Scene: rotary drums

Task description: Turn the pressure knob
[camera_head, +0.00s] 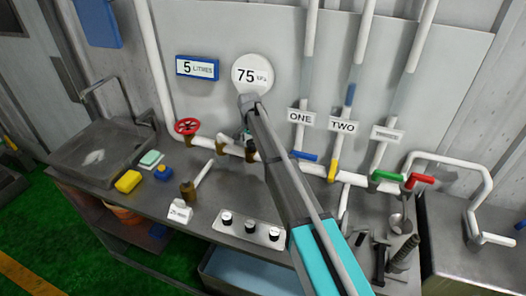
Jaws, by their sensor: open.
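A round white gauge (252,72) reading "75" with a small unit is on the back wall. My arm reaches up from the lower right, and my gripper (249,102) is at its far end, just below the gauge in the picture. The fingers are small and dark, apparently empty; contact with the wall cannot be told. A panel with three black-and-white knobs (248,228) lies on the bench front. A small green part (246,134) on the pipe is partly hidden behind my arm. No knob is clearly marked as pressure.
A red wheel valve (187,126) and blue, yellow, green and red (420,180) handles sit along the white pipes. A yellow sponge (128,181) and several tools lie on the grey bench. A sink (95,150) is left, a basin right.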

